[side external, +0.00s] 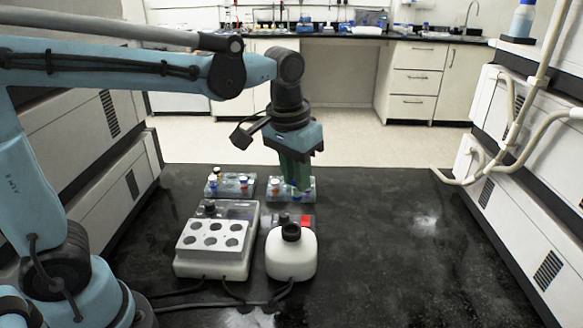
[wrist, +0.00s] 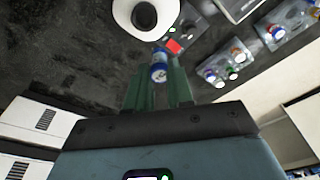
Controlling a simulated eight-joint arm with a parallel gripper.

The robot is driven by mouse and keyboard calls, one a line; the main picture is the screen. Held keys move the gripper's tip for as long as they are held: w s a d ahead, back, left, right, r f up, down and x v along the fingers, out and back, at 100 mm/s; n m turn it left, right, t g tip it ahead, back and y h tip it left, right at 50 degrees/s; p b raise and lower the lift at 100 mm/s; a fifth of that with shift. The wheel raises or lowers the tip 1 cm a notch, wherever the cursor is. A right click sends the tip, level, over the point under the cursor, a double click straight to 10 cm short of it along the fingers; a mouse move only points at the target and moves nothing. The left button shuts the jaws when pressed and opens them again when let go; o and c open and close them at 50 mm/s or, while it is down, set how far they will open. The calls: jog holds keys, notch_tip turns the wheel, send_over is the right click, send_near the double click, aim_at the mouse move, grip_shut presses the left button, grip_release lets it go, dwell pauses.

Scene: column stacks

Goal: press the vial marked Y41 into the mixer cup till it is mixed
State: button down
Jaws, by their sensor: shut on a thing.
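My gripper (side external: 296,186) is at the right vial rack (side external: 310,182) in the side view. In the wrist view my gripper (wrist: 159,82) is shut on a small vial (wrist: 158,72) with blue and white on it, between the green fingers. Its marking is too small to read, so I cannot tell whether it is Y41. A white rounded body (side external: 291,260), which looks like the mixer, carries a dark cup (side external: 291,231) on top, nearer the side camera than the gripper. The cup also shows in the wrist view (wrist: 144,16).
A red panel (side external: 307,220) lies just behind the white body. A white block with several holes (side external: 214,240) stands to its left. The left rack (side external: 246,180) holds several vials. Cables (side external: 230,300) run along the front. The dark bench at right is clear.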

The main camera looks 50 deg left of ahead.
jog(key=shift+s+d+f, duration=0.25)
jog(key=shift+s+f, duration=0.25)
jog(key=shift+f, duration=0.15)
jog(key=shift+s+d+f, duration=0.3)
jog(key=shift+s+f, duration=0.2)
jog(key=shift+f, duration=0.1)
jog(key=shift+s+d+f, duration=0.25)
jog(key=shift+s+f, duration=0.25)
jog(key=shift+f, duration=0.15)
jog(key=shift+f, duration=1.3)
dwell(4.8)
